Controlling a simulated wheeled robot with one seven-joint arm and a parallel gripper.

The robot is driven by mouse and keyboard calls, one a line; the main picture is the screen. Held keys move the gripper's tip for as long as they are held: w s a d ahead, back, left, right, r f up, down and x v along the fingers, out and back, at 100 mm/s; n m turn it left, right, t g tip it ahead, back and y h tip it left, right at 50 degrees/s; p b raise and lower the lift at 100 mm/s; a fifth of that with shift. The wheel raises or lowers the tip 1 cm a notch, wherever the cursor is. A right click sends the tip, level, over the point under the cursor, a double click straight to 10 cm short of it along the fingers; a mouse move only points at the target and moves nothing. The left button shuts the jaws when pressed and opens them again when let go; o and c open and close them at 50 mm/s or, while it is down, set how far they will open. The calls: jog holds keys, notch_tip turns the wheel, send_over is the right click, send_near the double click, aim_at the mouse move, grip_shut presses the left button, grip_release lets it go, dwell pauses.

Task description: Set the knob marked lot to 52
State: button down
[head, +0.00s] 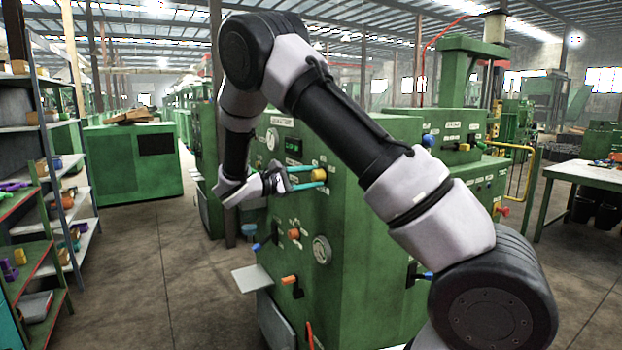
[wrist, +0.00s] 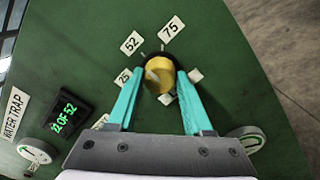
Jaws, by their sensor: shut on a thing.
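A yellow knob (wrist: 161,78) with a dark collar sits on the green machine panel (wrist: 220,60). White tags reading 25 (wrist: 123,77), 52 (wrist: 131,42) and 75 (wrist: 172,28) stand around it. A grey mark shows on the knob's face, but I cannot tell for sure which number it points to. My gripper (wrist: 159,80) has its two teal fingers shut on the knob, one on each side. In the head view the yellow knob (head: 319,175) is between the fingertips of my gripper (head: 317,178). No tag reading "lot" is legible.
Shelves (head: 50,200) stand left, with open floor between.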

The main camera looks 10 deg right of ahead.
dwell(0.3)
jog(key=shift+c, duration=1.6)
grip_release()
jog(key=v, duration=1)
jog(key=shift+s+a, duration=0.15)
jog(key=shift+a, duration=0.25)
